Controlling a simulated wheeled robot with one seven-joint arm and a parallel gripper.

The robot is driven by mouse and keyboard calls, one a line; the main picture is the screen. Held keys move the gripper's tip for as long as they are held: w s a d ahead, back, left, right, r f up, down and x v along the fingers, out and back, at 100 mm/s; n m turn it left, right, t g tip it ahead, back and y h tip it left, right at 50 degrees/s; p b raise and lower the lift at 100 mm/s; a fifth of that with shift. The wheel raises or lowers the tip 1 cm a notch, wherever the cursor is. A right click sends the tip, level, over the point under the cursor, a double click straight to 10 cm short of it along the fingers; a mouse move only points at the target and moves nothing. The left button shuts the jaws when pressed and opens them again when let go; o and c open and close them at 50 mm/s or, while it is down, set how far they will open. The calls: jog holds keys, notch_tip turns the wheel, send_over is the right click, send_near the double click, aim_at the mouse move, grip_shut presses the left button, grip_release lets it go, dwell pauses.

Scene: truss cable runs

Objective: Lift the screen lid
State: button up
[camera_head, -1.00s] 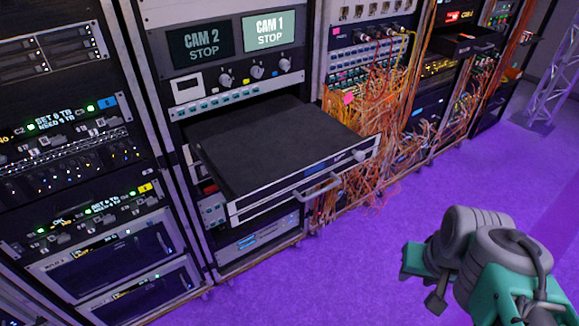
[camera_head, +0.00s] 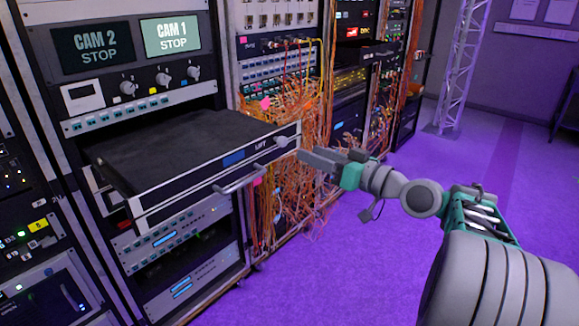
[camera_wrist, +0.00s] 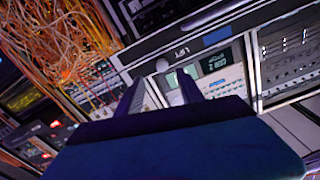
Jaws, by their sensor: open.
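The screen lid (camera_head: 185,148) is the flat dark top of a drawer pulled out of the middle rack, and it lies shut. Its front edge has a blue strip, the word LIFT and a pale round knob (camera_head: 281,141) at the right end. A grey bar handle (camera_head: 240,180) is on the drawer front below. My gripper (camera_head: 302,156) is open and empty, just right of the knob at about its height. In the wrist view, the knob (camera_wrist: 162,65) appears just beyond and between the two spread fingers (camera_wrist: 158,90); I see no contact.
Orange cables (camera_head: 285,150) hang in a tangle from the rack behind and right of the drawer. Two screens reading CAM 2 (camera_head: 92,46) and CAM 1 (camera_head: 170,36) are above it. The purple floor (camera_head: 330,260) in front is clear. A metal truss (camera_head: 458,70) stands at back right.

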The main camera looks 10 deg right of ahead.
aim_at(285, 143)
jog(key=x, duration=0.7)
jog(key=shift+w+a+r, duration=0.15)
jog(key=shift+a+r, duration=0.05)
jog(key=shift+a, duration=0.1)
jog(key=shift+c, duration=0.4)
grip_shut()
dwell(0.5)
